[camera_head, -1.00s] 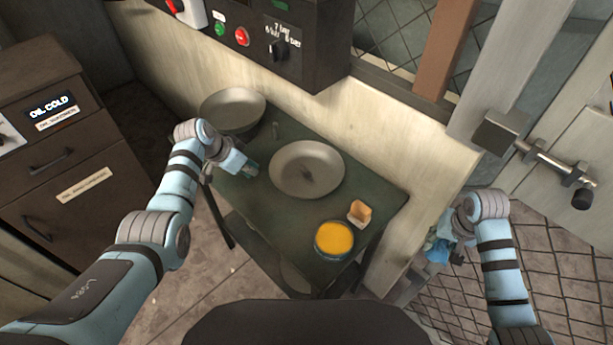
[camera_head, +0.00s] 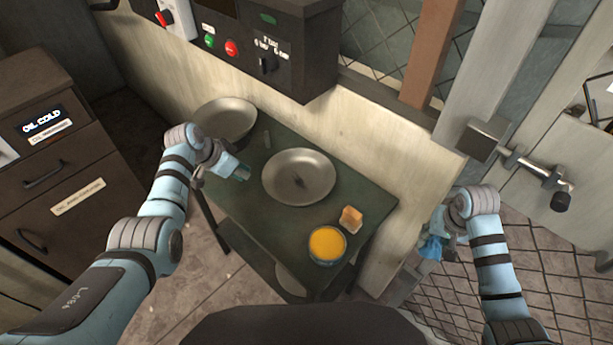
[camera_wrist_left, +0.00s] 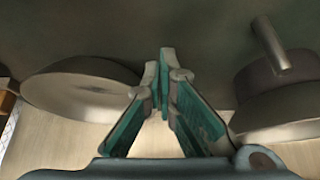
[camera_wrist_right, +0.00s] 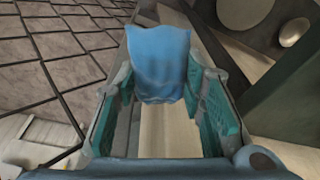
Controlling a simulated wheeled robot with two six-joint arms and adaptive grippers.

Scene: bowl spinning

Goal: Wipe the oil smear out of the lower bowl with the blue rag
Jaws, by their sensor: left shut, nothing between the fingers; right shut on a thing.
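The pale metal bowl (camera_head: 318,190) with a dark smear (camera_head: 300,181) at its centre sits on the dark green table. A second metal bowl (camera_head: 226,116) stands further back to the left, with no smear visible in it. My left gripper (camera_head: 241,173) is shut and empty, just left of the smeared bowl and apart from it; its closed tips show in the left wrist view (camera_wrist_left: 165,62). My right gripper (camera_head: 436,238) is off the table's right side, shut on the blue rag (camera_head: 431,248). The rag (camera_wrist_right: 158,62) stands between its fingers in the right wrist view.
A tin of yellow stuff (camera_head: 327,242) and a small orange-tan block (camera_head: 351,219) occupy the green table's (camera_head: 245,205) right front. A control box (camera_head: 270,45) overhangs behind. A door latch (camera_head: 535,170) is at the right.

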